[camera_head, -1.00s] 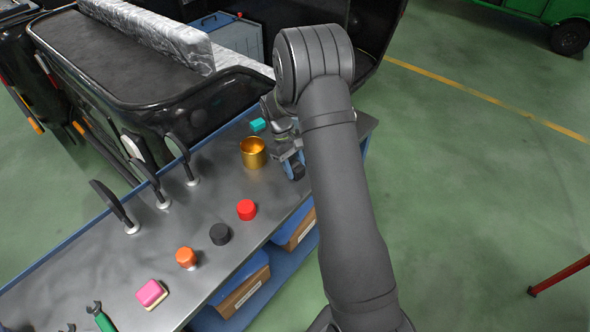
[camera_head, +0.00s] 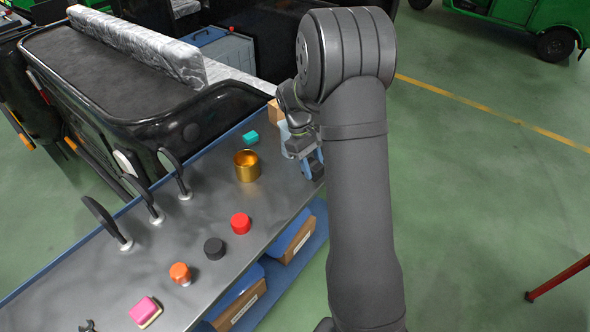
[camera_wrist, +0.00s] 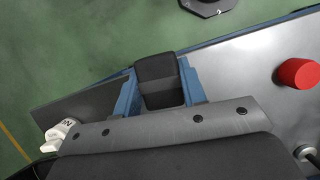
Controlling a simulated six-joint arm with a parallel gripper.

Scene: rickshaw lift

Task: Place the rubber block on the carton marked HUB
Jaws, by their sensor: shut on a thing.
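The rubber block (camera_wrist: 158,80) is dark and sits between the blue fingers of my gripper (camera_wrist: 160,92) in the wrist view. My gripper is shut on it. In the head view my gripper (camera_head: 314,166) is over the right edge of the bench, to the right of the gold cup, and my arm hides part of it. A brown carton (camera_head: 277,112) shows partly at the far end of the bench behind my wrist. Two more cartons, a nearer one (camera_head: 243,308) and a farther one (camera_head: 298,240), are on the lower shelf. I cannot read HUB on any of them.
The grey bench (camera_head: 215,215) carries a gold cup (camera_head: 247,168), a teal block (camera_head: 250,138), a red cylinder (camera_head: 241,223), a black one (camera_head: 214,248), an orange one (camera_head: 180,273) and a pink block (camera_head: 145,311).

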